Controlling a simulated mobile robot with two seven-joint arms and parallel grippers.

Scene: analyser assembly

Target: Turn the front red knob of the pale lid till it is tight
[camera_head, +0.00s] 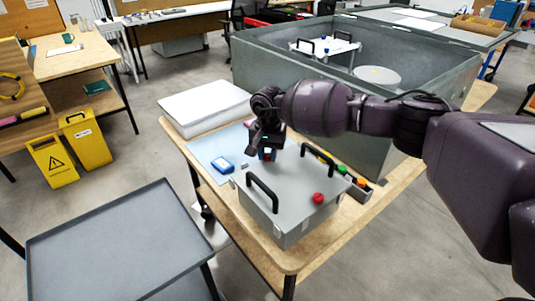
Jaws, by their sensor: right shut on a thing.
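The pale lid (287,189) sits on a grey box on the wooden table, with a black handle (262,192) on its near left side and another black handle (318,159) at the far right. One red knob (318,198) stands uncovered near the lid's right corner. My right gripper (267,155) points down over the far left part of the lid and is shut on another red knob, which its fingers largely hide. How tight either knob is cannot be seen. My left gripper is not in view.
A blue device (223,164) lies on a light blue mat (209,149) left of the lid. A white case (205,104) stands behind it. A large grey open casing (300,86) fills the table's back. A small parts tray (361,191) is right of the lid.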

